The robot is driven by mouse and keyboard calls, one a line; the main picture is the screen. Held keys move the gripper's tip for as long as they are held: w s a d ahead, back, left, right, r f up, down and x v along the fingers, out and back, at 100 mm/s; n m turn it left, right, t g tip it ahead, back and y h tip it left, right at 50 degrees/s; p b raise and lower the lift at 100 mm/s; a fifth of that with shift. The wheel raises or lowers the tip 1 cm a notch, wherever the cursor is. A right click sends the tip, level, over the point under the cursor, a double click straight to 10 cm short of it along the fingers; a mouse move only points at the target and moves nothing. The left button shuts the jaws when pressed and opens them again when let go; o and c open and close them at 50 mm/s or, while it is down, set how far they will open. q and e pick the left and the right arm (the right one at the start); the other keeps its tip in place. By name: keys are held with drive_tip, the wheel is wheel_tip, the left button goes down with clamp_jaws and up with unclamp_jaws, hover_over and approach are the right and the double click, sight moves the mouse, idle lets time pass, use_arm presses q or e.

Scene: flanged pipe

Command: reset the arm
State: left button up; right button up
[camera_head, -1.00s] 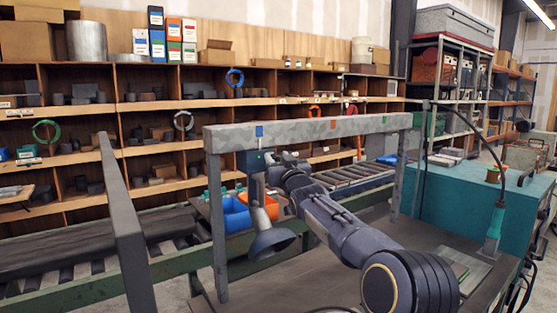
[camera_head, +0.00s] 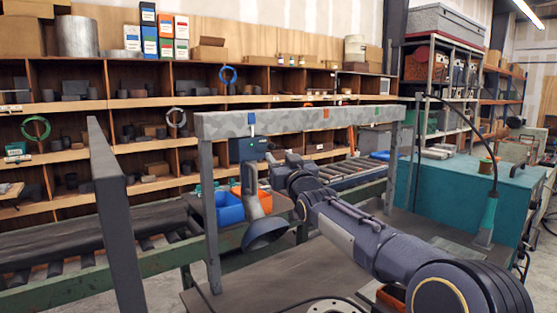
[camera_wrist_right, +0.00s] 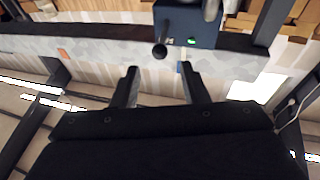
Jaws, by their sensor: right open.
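My right arm comes in from the lower right of the head view. Its gripper (camera_head: 275,158) is small there and partly hidden by the wrist, close to the blue-grey box under the beam. In the right wrist view the two fingers of the right gripper (camera_wrist_right: 160,86) stand apart with nothing between them. The blue box (camera_wrist_right: 186,26) with a dark round knob shows beyond the fingertips. A pale flange ring (camera_head: 335,306) with holes is cut off at the bottom of the head view. My left gripper is not in view.
A mottled grey beam (camera_head: 300,119) on posts spans the bench. A grey flared part (camera_head: 265,233) hangs under it. Blue (camera_head: 229,208) and orange bins, a roller conveyor (camera_head: 345,173) and a teal cabinet (camera_head: 455,190) stand behind. The bench's front left is mostly clear.

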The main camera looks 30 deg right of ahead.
idle(0.4)
drive_tip(key=s+a+f+g+y, duration=0.2)
drive_tip(key=s+a+f+g, duration=0.3)
drive_tip(key=s+f, duration=0.6)
drive_tip(key=s+a+f+g+y, duration=0.3)
drive_tip(key=s+a+f, duration=0.6)
drive_tip(key=s, duration=0.6)
drive_tip(key=s+a+f+g+y, duration=0.2)
drive_tip(key=s+a+f+g, duration=0.4)
drive_tip(key=s+f, duration=0.6)
drive_tip(key=shift+s+a+f+g+y+p, duration=0.35)
drive_tip(key=shift+s+a+g+y+p, duration=0.1)
drive_tip(key=shift+s, duration=0.2)
